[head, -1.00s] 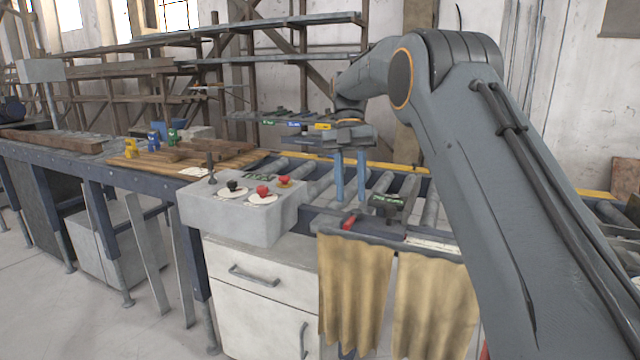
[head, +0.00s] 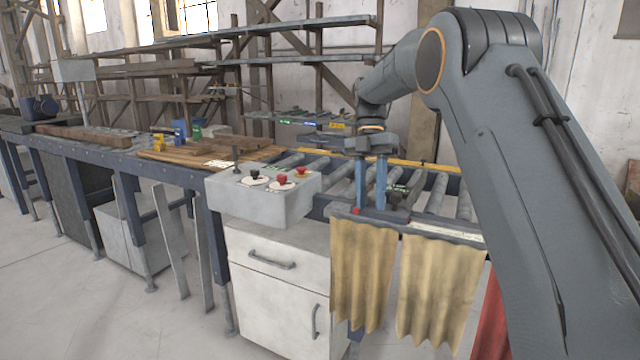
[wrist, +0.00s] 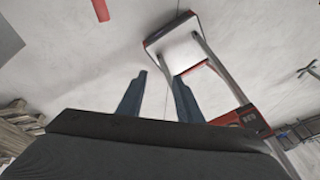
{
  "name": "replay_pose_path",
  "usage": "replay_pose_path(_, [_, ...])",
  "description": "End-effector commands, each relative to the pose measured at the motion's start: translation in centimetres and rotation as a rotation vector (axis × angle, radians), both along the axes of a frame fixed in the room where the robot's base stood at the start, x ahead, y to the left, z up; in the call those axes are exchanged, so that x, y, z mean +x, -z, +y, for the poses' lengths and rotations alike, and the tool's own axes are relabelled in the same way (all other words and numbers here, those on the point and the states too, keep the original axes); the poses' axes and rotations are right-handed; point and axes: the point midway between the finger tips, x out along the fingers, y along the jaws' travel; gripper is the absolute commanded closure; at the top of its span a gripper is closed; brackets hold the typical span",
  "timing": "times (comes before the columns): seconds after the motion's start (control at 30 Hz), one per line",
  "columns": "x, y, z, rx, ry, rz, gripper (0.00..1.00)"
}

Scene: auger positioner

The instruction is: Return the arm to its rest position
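My arm reaches in from the right of the head view, its upper part raised and bent, with the end hanging down. My gripper (head: 371,207) points downward in front of the roller conveyor (head: 437,195). Its two blue fingers are apart with nothing between them. The wrist view shows the same gripper (wrist: 158,78) with a clear gap between the fingers. The fingertips overlap the conveyor's front edge in the head view; I cannot tell how close they are to it.
A grey control box (head: 262,200) with a lever and red and black knobs stands left of the gripper, above a white cabinet (head: 275,290). Tan curtains (head: 437,290) hang below the conveyor. Shelving (head: 290,62) stands behind. A red-framed object (wrist: 190,48) shows in the wrist view.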

Motion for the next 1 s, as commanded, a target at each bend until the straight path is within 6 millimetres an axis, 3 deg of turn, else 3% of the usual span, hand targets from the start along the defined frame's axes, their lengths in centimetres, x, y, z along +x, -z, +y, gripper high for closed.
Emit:
replay_pose_path(0.27, [-2.1, 2.0, -1.0, -0.106, 0.283, -0.049, 0.68])
replay_pose_path(0.47, [-5.6, 4.7, -2.4, -0.22, 0.648, -0.111, 0.68])
replay_pose_path(0.77, [-14.3, 9.8, -4.9, -0.367, 1.363, -0.2, 0.68])
replay_pose_path(1.0, [-22.9, 13.8, -6.6, -0.416, 1.935, -0.223, 0.68])
